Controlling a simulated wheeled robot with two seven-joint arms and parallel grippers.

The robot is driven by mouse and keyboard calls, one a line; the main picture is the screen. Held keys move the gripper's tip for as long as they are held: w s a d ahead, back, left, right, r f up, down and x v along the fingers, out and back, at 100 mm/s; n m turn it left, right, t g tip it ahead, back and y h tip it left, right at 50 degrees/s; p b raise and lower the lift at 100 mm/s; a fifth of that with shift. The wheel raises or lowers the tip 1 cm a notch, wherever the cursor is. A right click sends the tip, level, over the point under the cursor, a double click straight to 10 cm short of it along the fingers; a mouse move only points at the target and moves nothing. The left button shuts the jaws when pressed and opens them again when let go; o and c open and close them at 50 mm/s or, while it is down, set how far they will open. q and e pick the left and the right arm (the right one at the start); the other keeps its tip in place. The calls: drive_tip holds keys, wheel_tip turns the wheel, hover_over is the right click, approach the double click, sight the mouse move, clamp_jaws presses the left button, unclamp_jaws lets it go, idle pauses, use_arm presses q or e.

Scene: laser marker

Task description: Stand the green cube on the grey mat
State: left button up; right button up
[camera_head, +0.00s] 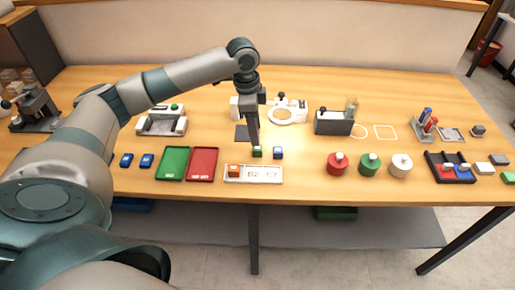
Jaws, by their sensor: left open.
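The green cube (257,152) sits on the table just behind the white labelled tray, beside a blue cube. My left gripper (255,143) points down directly above the green cube, with its fingertips close to it. It is open; I cannot tell whether the fingers touch the cube or stand around it. The dark grey mat (241,133) lies flat on the table, just behind and left of the gripper, partly hidden by it. No cube shows on its visible part. My right gripper is not in view.
The blue cube (278,153) stands close to the right of the green one. The white tray (275,174) in front holds an orange cube (234,171). Green (173,163) and red (202,164) trays lie left. A grey box (333,122) and a white fixture (302,113) stand behind.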

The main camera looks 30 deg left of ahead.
sight(257, 151)
use_arm(q)
drive_tip(key=shift+w+d+f, duration=0.1)
drive_tip(key=shift+f, duration=0.95)
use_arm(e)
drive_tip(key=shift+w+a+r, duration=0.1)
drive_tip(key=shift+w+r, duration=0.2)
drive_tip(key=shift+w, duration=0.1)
use_arm(q)
drive_tip(key=shift+f+p, duration=0.5)
drive_tip(key=shift+p, duration=0.05)
wheel_tip(257, 151, down, 3)
drive_tip(key=shift+d+f+p, duration=0.1)
drive_tip(key=shift+d+p, duration=0.05)
drive_tip(key=shift+p, duration=0.45)
drive_tip(key=shift+f, duration=0.5)
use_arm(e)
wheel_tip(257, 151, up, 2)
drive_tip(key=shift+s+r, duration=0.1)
